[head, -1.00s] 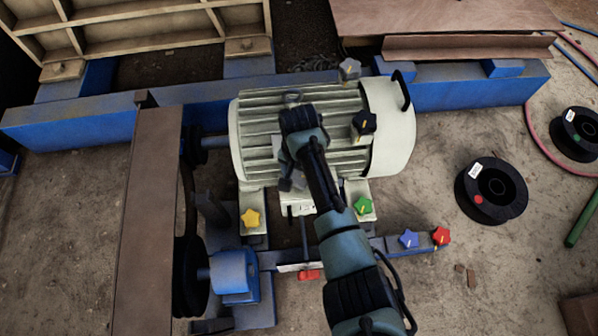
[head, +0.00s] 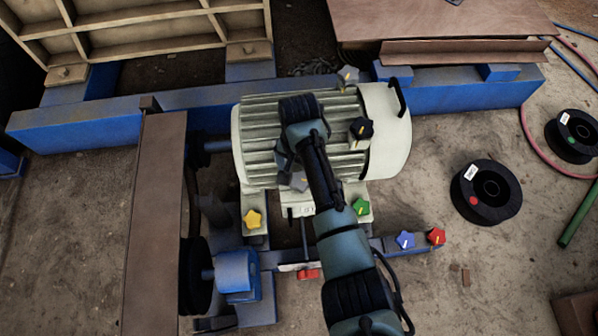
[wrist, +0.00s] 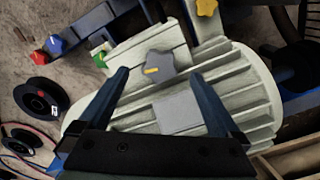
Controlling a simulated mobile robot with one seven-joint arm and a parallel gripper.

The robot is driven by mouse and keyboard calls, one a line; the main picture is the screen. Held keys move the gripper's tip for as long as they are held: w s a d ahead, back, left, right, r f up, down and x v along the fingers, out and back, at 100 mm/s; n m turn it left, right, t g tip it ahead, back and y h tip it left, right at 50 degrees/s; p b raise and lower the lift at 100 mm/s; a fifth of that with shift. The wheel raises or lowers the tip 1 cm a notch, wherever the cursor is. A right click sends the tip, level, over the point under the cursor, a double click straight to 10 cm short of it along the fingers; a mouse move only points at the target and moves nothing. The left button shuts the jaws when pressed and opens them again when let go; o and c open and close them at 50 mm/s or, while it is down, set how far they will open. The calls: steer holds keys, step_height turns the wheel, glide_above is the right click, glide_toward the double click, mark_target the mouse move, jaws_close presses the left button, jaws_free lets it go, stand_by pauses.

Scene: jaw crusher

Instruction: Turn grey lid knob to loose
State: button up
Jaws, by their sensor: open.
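The grey star-shaped knob (wrist: 158,66) with a yellow pointer mark is in the upper middle of the wrist view. It sits on the pale motor housing, near a flat grey plate (wrist: 178,113). My gripper (wrist: 160,76) is open, with one finger on each side of the knob in this view. I cannot tell whether the fingers are level with it or above it. No finger appears to touch it. In the head view a grey shape, seemingly this knob (head: 299,182), shows below my gripper (head: 288,166), partly hidden by my arm.
A second grey knob (head: 347,75) and a black knob (head: 361,129) are on the ribbed motor (head: 388,140). Yellow (head: 252,219), green (head: 361,206), blue (head: 404,239) and red (head: 437,236) knobs stand nearby. A belt guard (head: 153,220) rises at left.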

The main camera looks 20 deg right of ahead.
mark_target(299, 182)
step_height(299, 182, up, 7)
steer(key=p, duration=0.2)
steer(key=shift+r+p, duration=0.2)
steer(key=shift+p, duration=0.15)
steer(key=shift+w, duration=0.1)
